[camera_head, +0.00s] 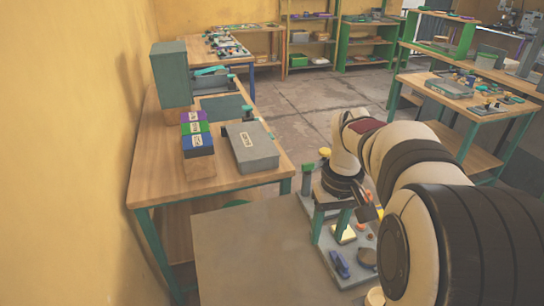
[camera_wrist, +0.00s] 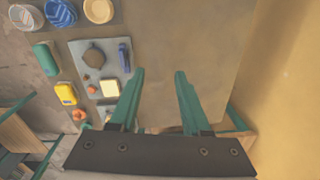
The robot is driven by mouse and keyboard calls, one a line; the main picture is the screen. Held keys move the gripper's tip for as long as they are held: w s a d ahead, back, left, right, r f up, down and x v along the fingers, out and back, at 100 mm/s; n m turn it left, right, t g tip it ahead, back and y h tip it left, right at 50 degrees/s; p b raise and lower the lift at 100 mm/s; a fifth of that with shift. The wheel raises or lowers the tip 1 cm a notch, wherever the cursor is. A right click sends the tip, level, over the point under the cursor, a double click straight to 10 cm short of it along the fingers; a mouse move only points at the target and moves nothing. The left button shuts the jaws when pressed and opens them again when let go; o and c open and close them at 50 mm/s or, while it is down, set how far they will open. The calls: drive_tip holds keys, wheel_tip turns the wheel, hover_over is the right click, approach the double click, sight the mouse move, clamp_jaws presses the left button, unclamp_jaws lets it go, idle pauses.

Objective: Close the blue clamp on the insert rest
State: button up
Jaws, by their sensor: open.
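The blue clamp (camera_head: 339,263) sits on a grey plate (camera_head: 326,262) below my arm in the head view. In the wrist view the blue clamp (camera_wrist: 124,57) lies near the right edge of the grey plate (camera_wrist: 107,69), left of my fingers. A cream square block (camera_wrist: 109,88) and a dark rounded piece (camera_wrist: 95,57) sit on the same plate. I cannot tell which part is the insert rest or how far the clamp is closed. My gripper (camera_wrist: 159,72) is open, its teal fingers apart and empty. It also shows in the head view (camera_head: 330,236), above the plate.
In the wrist view, a yellow piece (camera_wrist: 67,93), a green piece (camera_wrist: 46,57) and round bowls (camera_wrist: 98,10) stand around the plate. Bare tabletop (camera_wrist: 215,50) lies to the right. In the head view, a wooden bench (camera_head: 150,165) at left holds a grey box (camera_head: 251,150) and coloured blocks.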

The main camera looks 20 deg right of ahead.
drive_tip(key=n, duration=0.2)
hover_over(343, 260)
wheel_tip(343, 260, down, 4)
wheel_tip(343, 260, down, 15)
drive_tip(key=shift+f, duration=0.1)
drive_tip(key=shift+c, duration=0.3)
clamp_jaws()
